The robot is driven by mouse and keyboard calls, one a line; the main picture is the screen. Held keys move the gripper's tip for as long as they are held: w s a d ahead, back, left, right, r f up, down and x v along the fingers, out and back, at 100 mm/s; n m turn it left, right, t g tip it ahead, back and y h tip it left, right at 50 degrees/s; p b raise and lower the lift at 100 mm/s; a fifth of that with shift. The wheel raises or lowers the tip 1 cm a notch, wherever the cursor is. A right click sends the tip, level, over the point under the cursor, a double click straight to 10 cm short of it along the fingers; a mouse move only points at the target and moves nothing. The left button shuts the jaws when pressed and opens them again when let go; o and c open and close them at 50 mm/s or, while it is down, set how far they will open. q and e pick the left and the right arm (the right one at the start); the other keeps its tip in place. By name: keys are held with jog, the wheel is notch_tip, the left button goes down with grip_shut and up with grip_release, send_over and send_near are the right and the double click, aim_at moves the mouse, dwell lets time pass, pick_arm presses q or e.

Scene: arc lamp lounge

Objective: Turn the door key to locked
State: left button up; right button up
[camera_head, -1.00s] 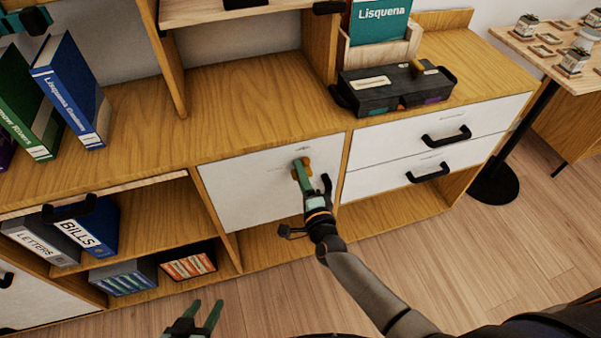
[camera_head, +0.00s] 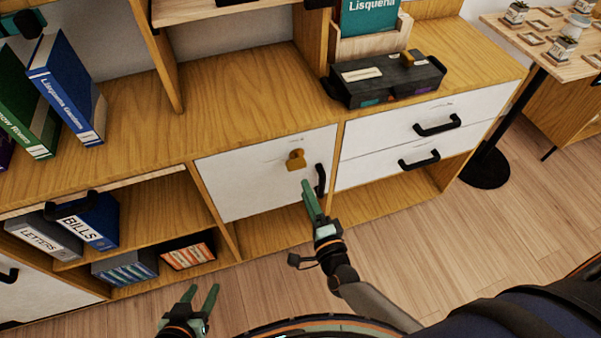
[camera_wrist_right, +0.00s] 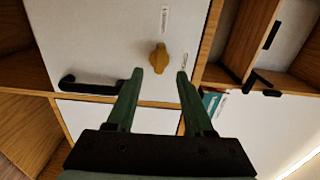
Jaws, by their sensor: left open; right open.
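The door key (camera_head: 296,159) is a brass-coloured knob-like piece on the upper part of a white cabinet door (camera_head: 250,185). It also shows in the right wrist view (camera_wrist_right: 159,58), beyond and between my fingertips. A black handle (camera_head: 320,180) sits at the door's right side. My right gripper (camera_head: 308,188) is open and empty, in front of the door just below the key and apart from it. It also shows in the right wrist view (camera_wrist_right: 160,75). My left gripper (camera_head: 203,291) is open and empty over the floor, at the bottom of the head view.
White drawers (camera_head: 375,165) with black handles are right of the door. A black box (camera_head: 385,82) stands on the wooden top above them. Binders (camera_head: 95,222) fill open shelves on the left. A side table (camera_head: 545,45) stands at right. The wooden floor in front is clear.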

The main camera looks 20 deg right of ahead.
pick_arm(q)
jog(key=shift+s+a+f, duration=0.15)
jog(key=shift+s+a, duration=0.15)
jog(key=shift+s, duration=0.15)
pick_arm(e)
jog(key=s, duration=0.2)
jog(key=shift+s, duration=0.4)
pick_arm(q)
notch_tip(320, 180, up, 8)
jog(key=s+a+p, duration=0.1)
jog(key=a+p, duration=0.1)
jog(key=p, duration=0.8)
jog(key=shift+a+n+y, duration=0.25)
jog(key=shift+n+y, duration=0.05)
jog(key=shift+y, duration=0.1)
pick_arm(e)
jog(key=s+d+r+n+g+y, duration=0.1)
jog(key=s+d+r+n+g, duration=0.1)
jog(key=s+n+g, duration=0.6)
jog(key=s+r+n, duration=0.1)
jog(key=s+n, duration=0.4)
jog(key=n, duration=0.6)
jog(key=shift+d+r+g+y, duration=0.2)
jog(key=shift+g+y, duration=0.1)
jog(key=shift+y, duration=0.1)
pick_arm(q)
jog(key=shift+s, duration=0.1)
